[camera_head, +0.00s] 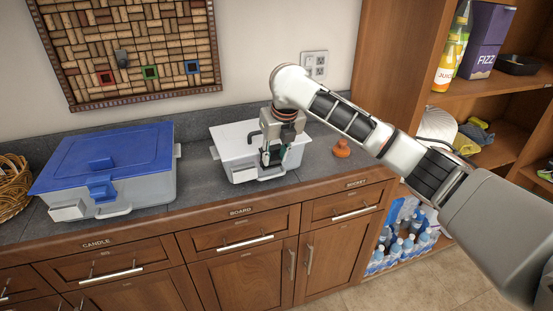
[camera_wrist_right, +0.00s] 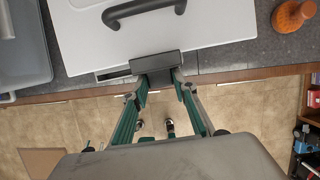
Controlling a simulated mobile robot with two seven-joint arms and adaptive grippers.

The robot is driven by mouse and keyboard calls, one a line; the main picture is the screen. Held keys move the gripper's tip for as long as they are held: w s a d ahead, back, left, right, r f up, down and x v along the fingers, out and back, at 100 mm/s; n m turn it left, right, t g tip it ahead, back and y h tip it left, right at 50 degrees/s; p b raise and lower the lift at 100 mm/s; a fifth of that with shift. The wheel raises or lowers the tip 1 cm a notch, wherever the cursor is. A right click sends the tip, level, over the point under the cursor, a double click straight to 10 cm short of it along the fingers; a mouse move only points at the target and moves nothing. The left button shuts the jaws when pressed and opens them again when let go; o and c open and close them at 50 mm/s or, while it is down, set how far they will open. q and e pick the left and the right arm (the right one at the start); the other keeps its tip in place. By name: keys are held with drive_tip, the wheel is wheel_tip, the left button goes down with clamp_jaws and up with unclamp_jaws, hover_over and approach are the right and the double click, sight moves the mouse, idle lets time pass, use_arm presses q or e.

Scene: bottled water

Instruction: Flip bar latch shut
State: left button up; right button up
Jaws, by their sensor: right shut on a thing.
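A light box with a white lid (camera_head: 229,138) stands on the counter. Its lid (camera_wrist_right: 110,40) fills the top of the right wrist view and carries a dark curved handle (camera_wrist_right: 145,10). A dark grey bar latch (camera_wrist_right: 155,63) sits at the lid's front edge. My right gripper (camera_wrist_right: 160,80) is at this latch, its green fingers closed in on it from the front. In the head view my right gripper (camera_head: 269,158) points down at the box's front and hides the latch there. My left gripper is not in view.
A grey box with a blue lid (camera_head: 120,150) stands to the left, a wicker basket (camera_head: 12,185) beyond it. An orange object (camera_head: 342,148) sits right of the white-lidded box. Shelves with bottled water (camera_head: 405,240) stand at the right.

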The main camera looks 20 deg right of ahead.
drive_tip(key=shift+w+a+r+g, duration=0.1)
drive_tip(key=shift+w+g, duration=0.4)
drive_tip(key=shift+g, duration=0.4)
drive_tip(key=o, duration=1.1)
drive_tip(key=r, duration=0.4)
drive_tip(key=s+r, duration=0.1)
drive_tip(key=r, duration=0.6)
drive_tip(key=shift+s+r, duration=0.4)
